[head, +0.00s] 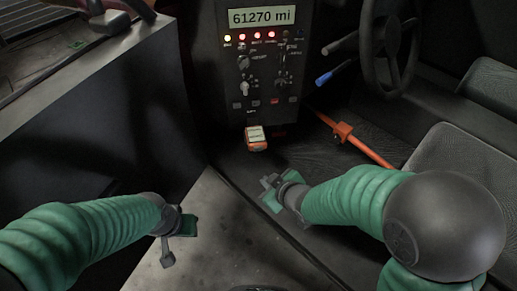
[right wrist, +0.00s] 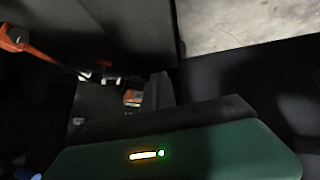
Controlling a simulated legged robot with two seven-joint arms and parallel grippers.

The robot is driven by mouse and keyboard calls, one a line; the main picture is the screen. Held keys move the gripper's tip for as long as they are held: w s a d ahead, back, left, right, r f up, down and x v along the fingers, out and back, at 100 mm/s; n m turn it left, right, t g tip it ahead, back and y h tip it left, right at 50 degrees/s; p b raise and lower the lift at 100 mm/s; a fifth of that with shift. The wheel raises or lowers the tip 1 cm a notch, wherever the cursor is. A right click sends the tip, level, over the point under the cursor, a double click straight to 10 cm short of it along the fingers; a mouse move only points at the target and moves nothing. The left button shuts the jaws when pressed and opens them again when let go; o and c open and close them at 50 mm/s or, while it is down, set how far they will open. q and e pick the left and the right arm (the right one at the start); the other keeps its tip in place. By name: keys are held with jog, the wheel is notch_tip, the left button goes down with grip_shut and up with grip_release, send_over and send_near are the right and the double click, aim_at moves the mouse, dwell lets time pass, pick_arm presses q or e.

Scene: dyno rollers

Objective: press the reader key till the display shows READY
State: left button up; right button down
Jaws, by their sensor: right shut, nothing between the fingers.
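A small orange reader (head: 256,139) with a pale face sits at the bottom of the dark dash panel (head: 212,75); the writing on its face is too small to read. The reader also shows small in the right wrist view (right wrist: 133,97). The panel's display (head: 262,17) reads "61270 mi". My right gripper (head: 267,187) is shut and empty, below and slightly right of the reader and apart from it. My left gripper (head: 176,242) hangs over the pale floor at lower left, away from the panel; its jaws do not show clearly.
Panel lamps (head: 257,36), switches and knobs (head: 244,86) lie below the display. An orange bar (head: 343,132) slants across the footwell to the right. A steering wheel (head: 390,45) and seats (head: 460,165) stand right. A dark box wall (head: 100,120) stands left.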

aim_at(258, 149)
jog(key=w+a+p, duration=0.1)
jog(key=w+p, duration=0.1)
jog(key=w, duration=0.6)
jog(key=shift+w+a, duration=0.2)
jog(key=shift+w, duration=0.1)
jog(key=shift+w+p, duration=0.1)
jog(key=shift+p, duration=0.2)
dwell(1.4)
jog(key=shift+w+a, duration=0.1)
jog(key=shift+w, duration=0.15)
jog(key=shift+w+r+p, duration=0.1)
jog(key=shift+w+p, duration=0.3)
jog(key=shift+w, duration=0.05)
dwell(0.5)
dwell(0.3)
jog(key=shift+s, duration=0.85)
